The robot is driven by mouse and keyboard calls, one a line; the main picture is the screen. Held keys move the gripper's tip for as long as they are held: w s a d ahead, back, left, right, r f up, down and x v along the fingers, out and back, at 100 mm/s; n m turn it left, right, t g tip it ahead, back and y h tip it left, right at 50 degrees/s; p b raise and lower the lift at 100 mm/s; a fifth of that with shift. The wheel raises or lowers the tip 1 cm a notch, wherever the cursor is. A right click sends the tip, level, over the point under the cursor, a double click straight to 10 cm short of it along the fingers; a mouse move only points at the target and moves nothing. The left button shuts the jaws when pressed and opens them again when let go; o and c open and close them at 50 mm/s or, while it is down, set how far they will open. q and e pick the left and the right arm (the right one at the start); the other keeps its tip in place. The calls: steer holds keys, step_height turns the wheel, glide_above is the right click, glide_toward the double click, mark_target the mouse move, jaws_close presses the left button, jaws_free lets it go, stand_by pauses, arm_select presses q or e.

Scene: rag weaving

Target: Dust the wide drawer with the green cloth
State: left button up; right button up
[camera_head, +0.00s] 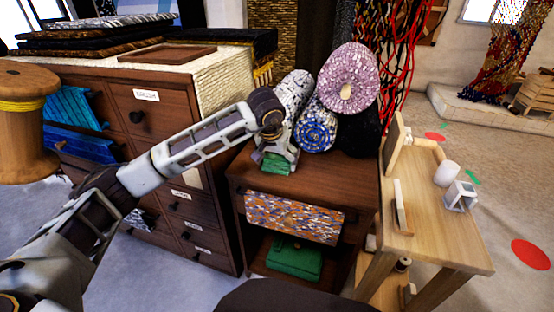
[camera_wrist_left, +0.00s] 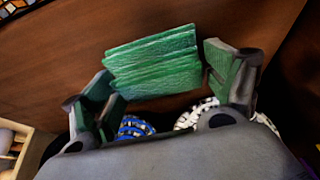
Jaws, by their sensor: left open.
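A folded green cloth (camera_head: 276,167) lies on the top of the brown wooden cabinet (camera_head: 335,178). A wide drawer (camera_head: 295,216) below that top has orange, white and blue patterned fabric over its front. My left gripper (camera_head: 278,155) points down at the cloth from above. In the left wrist view, the cloth (camera_wrist_left: 152,62) shows between the two spread fingers of the left gripper (camera_wrist_left: 160,72), close to both. The gripper is open; I cannot tell whether a finger touches the cloth. My right gripper is not in view.
Rolled rugs (camera_head: 346,80) lie on the cabinet's back, close behind the gripper. A green bundle (camera_head: 294,258) sits on the open shelf below. A chest of drawers (camera_head: 150,105) stands left, a light wooden table (camera_head: 440,235) right. A big spool (camera_head: 22,120) is far left.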

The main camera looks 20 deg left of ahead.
mark_target(277, 157)
arm_select(q)
steer(key=shift+r+p, duration=0.4)
steer(key=shift+r, duration=0.2)
stand_by(0.4)
steer(key=c, duration=0.9)
steer(key=shift+o, duration=0.2)
steer(key=shift+r+p, duration=1.95)
steer(key=shift+r, duration=1.05)
